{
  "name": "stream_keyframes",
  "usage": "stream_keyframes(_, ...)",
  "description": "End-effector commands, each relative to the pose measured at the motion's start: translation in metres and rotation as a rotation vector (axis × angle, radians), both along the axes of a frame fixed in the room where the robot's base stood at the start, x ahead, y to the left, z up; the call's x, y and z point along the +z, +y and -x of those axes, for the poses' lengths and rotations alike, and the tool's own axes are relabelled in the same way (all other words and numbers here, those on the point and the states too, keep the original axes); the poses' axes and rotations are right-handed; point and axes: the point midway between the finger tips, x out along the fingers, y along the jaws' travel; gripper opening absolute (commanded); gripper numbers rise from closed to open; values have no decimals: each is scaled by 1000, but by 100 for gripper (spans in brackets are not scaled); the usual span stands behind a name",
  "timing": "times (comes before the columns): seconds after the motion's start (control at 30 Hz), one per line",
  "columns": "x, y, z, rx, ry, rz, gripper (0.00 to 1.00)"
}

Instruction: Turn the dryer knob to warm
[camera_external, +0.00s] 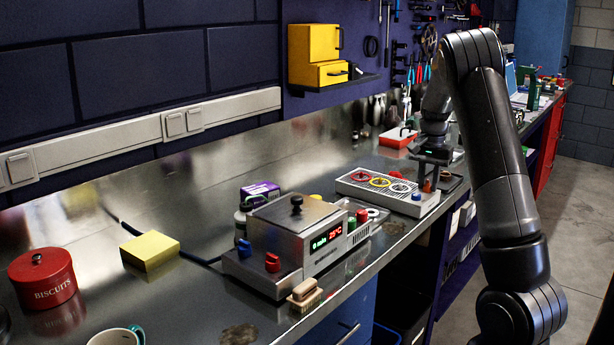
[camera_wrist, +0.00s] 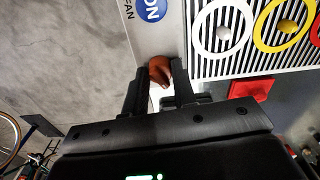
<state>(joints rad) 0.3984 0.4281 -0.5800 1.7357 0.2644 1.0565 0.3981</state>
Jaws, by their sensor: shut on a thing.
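The dryer (camera_external: 386,206) is a pale box with a slatted top and red, yellow and white rings, on the metal bench. In the wrist view its slatted top (camera_wrist: 235,66) is at the upper right. Its orange-brown knob (camera_wrist: 159,68) lies between my gripper's fingertips (camera_wrist: 160,82). In the external view my gripper (camera_external: 430,180) points down at the dryer's right end, with the knob (camera_external: 427,187) at its tips. My gripper is shut on the knob. The fingers hide part of it, and its setting marks cannot be read.
A blue round button (camera_wrist: 151,8) marked "ON", with "FAN" beside it, is close to the knob. A red box (camera_external: 397,138) stands behind. The bench front edge is close on the right.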

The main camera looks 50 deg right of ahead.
Motion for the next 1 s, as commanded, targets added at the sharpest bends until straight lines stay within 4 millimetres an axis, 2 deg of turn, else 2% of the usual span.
stream_keyframes(0.3,0,0,0,-92,0,0,2)
stream_keyframes(0.77,0,0,0,-104,0,0,2)
stream_keyframes(0.8,0,0,0,-103,0,0,27)
stream_keyframes(1.0,0,0,0,-103,0,0,44)
